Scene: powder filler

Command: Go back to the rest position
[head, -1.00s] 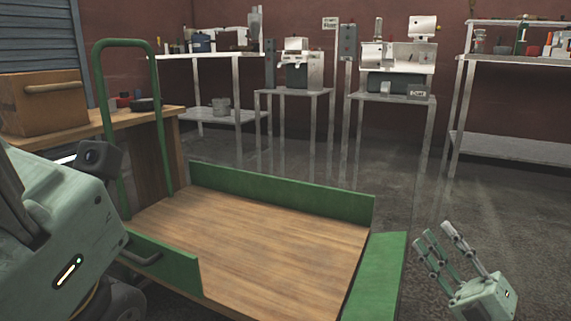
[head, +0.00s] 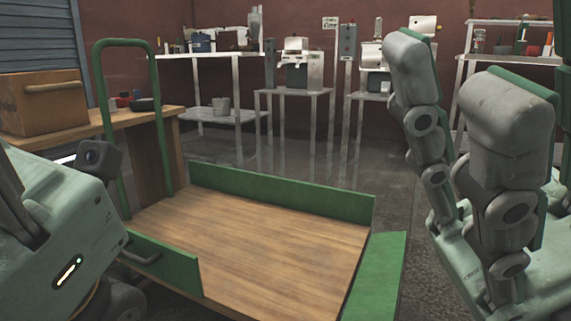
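My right gripper (head: 460,82) fills the right side of the head view, close to the camera. Its thick grey-and-green fingers point up and stand apart with nothing between them, so it is open and empty. Its palm is partly cut off by the right edge. My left gripper (head: 62,225) is at the lower left, with its pale green body and a small lit strip facing me. Its fingertips are hidden or out of view, so I cannot tell whether it is open or shut.
A flat cart (head: 270,235) with a wooden deck, green side boards and a green handle is empty ahead. A brown box (head: 45,105) sits on a wooden bench at left. Metal tables with machines (head: 296,72) stand along the back wall. Open floor lies between.

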